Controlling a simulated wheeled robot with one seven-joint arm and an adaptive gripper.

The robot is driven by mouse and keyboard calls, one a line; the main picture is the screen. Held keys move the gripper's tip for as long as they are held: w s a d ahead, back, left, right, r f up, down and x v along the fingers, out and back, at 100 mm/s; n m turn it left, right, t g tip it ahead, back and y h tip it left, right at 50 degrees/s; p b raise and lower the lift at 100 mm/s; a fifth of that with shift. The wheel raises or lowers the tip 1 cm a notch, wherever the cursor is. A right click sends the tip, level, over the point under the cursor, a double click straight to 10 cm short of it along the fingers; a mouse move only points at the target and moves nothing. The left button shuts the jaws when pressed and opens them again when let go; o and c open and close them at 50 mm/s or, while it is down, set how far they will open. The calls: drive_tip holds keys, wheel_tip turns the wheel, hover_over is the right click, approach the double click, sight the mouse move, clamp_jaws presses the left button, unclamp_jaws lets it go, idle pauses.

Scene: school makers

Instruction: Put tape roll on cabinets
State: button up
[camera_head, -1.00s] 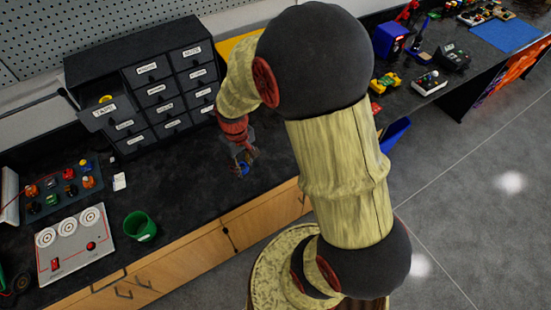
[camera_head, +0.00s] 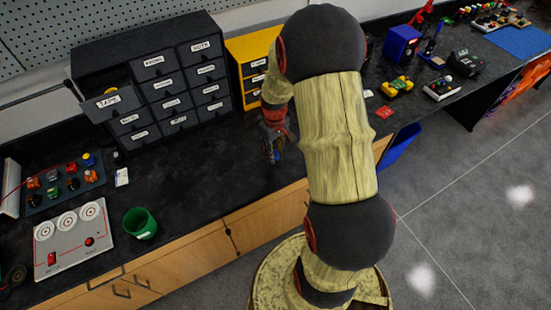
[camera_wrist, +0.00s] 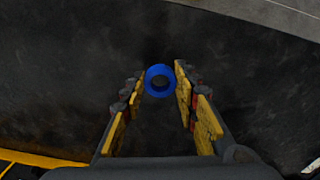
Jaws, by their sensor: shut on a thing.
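My gripper (camera_head: 273,153) hangs over the black worktop, right of the dark drawer cabinet (camera_head: 140,42). In the wrist view my gripper (camera_wrist: 161,82) has its yellow-padded fingers on either side of a blue tape roll (camera_wrist: 160,93), shut on it. The roll shows as a blue ring with a hole. In the head view it is too small and dark to make out clearly. The cabinet's drawer labelled TAPE (camera_head: 109,104), at its left end, is pulled out and a yellow thing shows inside. A yellow drawer cabinet (camera_head: 250,48) stands right beside it, partly hidden by my arm.
A blue bin (camera_head: 402,145) is beyond the front edge. The worktop before the dark cabinet (camera_head: 205,165) is mostly clear.

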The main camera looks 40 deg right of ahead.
drive_tip(key=shift+w+d+f, duration=0.15)
drive_tip(key=shift+d+f, duration=0.15)
drive_tip(key=shift+f, duration=0.15)
drive_tip(key=shift+w+d+f+b, duration=0.15)
drive_tip(key=shift+f+b, duration=0.65)
drive_tip(key=shift+f, duration=0.8)
drive_tip(key=shift+f, duration=0.1)
drive_tip(key=o, duration=0.9)
wheel_tip(320, 180, up, 12)
drive_tip(key=p, duration=0.3)
drive_tip(key=a+r+t, duration=0.1)
drive_tip(key=a+r, duration=0.6)
drive_tip(key=r, duration=0.4)
drive_tip(key=s+a+r+t, duration=0.1)
drive_tip(key=s+a+r, duration=0.3)
drive_tip(key=s+a, duration=0.1)
drive_tip(key=s+a+r+t, duration=0.2)
drive_tip(key=s+a+r, duration=0.3)
drive_tip(key=a, duration=0.1)
drive_tip(key=s+a+r+t, duration=0.1)
drive_tip(key=s+a+r, duration=0.3)
drive_tip(key=s+a, duration=0.1)
drive_tip(key=shift+a+r+t, duration=0.3)
drive_tip(key=shift+a, duration=0.25)
